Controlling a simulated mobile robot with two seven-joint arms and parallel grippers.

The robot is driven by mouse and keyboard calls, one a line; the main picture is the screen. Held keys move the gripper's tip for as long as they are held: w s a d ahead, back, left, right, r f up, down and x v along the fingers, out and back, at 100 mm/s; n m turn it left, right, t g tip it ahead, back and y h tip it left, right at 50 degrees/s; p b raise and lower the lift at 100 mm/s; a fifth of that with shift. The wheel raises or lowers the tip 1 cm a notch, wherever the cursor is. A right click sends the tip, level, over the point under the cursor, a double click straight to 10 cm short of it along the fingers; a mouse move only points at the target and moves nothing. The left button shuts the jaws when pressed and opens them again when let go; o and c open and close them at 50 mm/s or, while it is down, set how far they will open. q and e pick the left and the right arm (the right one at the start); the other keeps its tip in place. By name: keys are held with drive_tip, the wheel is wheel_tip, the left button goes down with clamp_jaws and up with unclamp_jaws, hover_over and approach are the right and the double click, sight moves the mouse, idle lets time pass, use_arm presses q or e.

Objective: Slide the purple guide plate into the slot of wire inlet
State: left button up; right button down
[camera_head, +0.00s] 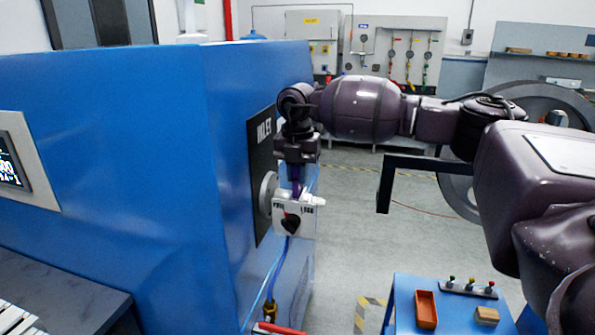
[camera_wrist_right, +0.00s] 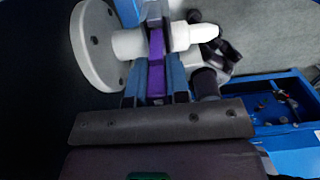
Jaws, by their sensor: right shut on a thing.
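The wire inlet is a grey round flange (camera_head: 267,194) on a black INLET panel (camera_head: 262,150), with a white dial box (camera_head: 306,222) beside it. My right gripper (camera_head: 297,183) points down just above the white box, shut on the purple guide plate (camera_head: 296,188), mostly hidden between the fingers. In the right wrist view, the purple plate (camera_wrist_right: 155,65) stands between the blue-grey fingers of my gripper (camera_wrist_right: 154,80). The white shaft (camera_wrist_right: 128,43) from the grey flange (camera_wrist_right: 92,45) runs across by the plate's far end. I cannot tell how far the plate sits in the slot. My left gripper is out of view.
The large blue machine (camera_head: 150,130) fills the left side. A blue stand (camera_head: 400,312) at lower right holds an orange tray (camera_head: 426,309), a small wooden block (camera_head: 487,315) and a row of knobs (camera_head: 468,288). Open grey floor (camera_head: 350,220) lies right of the inlet.

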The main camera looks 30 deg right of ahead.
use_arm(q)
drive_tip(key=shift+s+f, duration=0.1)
use_arm(e)
drive_tip(key=shift+f, duration=0.25)
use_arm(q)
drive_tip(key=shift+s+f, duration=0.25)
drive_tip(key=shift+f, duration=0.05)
use_arm(e)
drive_tip(key=shift+f, duration=0.7)
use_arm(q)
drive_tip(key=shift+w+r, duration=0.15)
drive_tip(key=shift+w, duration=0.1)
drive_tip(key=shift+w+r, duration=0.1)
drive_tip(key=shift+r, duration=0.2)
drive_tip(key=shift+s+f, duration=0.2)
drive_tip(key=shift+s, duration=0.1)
use_arm(e)
drive_tip(key=shift+f, duration=0.2)
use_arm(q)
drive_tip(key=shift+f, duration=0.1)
use_arm(e)
drive_tip(key=shift+f, duration=0.3)
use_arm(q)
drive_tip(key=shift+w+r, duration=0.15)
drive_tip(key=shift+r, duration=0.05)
use_arm(e)
drive_tip(key=shift+r, duration=0.25)
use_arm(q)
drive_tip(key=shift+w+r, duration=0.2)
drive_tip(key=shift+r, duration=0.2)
